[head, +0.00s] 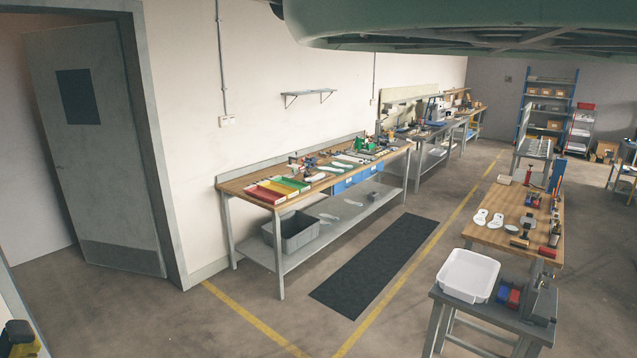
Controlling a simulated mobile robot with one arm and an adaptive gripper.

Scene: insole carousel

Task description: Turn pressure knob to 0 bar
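I cannot make out a pressure knob or a gauge anywhere in the head view. Small tools and devices on the benches are too far away to tell apart. My gripper is not in view, so its state and its place relative to the knob do not show.
A long workbench (236,184) runs along the left wall, with a grey crate (294,233) beneath. A black floor mat (375,268) lies beside it. A white tub (468,275) and another bench (490,238) stand right. A large green structure (450,18) hangs overhead.

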